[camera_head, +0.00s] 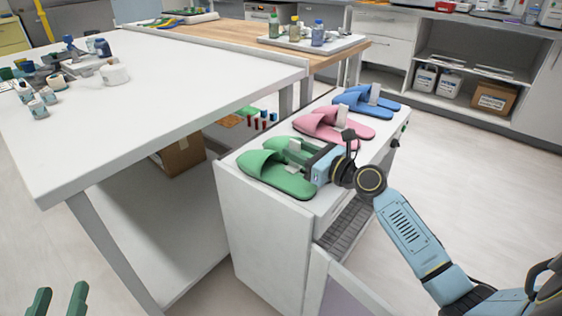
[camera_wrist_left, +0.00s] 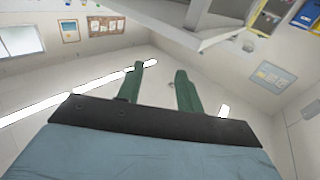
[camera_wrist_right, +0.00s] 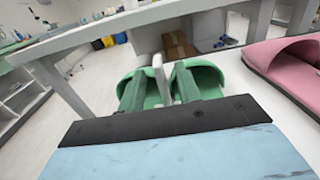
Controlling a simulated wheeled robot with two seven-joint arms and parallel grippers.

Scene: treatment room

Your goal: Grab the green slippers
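The green slippers (camera_head: 275,182) lie side by side on top of the white cabinet, at its near left end. In the right wrist view the green slippers (camera_wrist_right: 207,77) are straight ahead, with an upright white tab (camera_wrist_right: 158,70) between them. My right gripper (camera_head: 287,150) reaches over the slippers from the right. Its green fingers (camera_wrist_right: 159,78) are apart, one on each side of the tab, and no contact is clear. In the head view the arm partly hides the rear slipper. My left gripper (camera_head: 62,288) is open and empty at the lower left; it also shows in the left wrist view (camera_wrist_left: 160,75).
Pink slippers (camera_head: 335,126) and blue slippers (camera_head: 366,101) lie further along the cabinet, each with a white tab. The pink pair is close to my right gripper. A white table (camera_head: 150,110) stands to the left. Open floor lies to the right.

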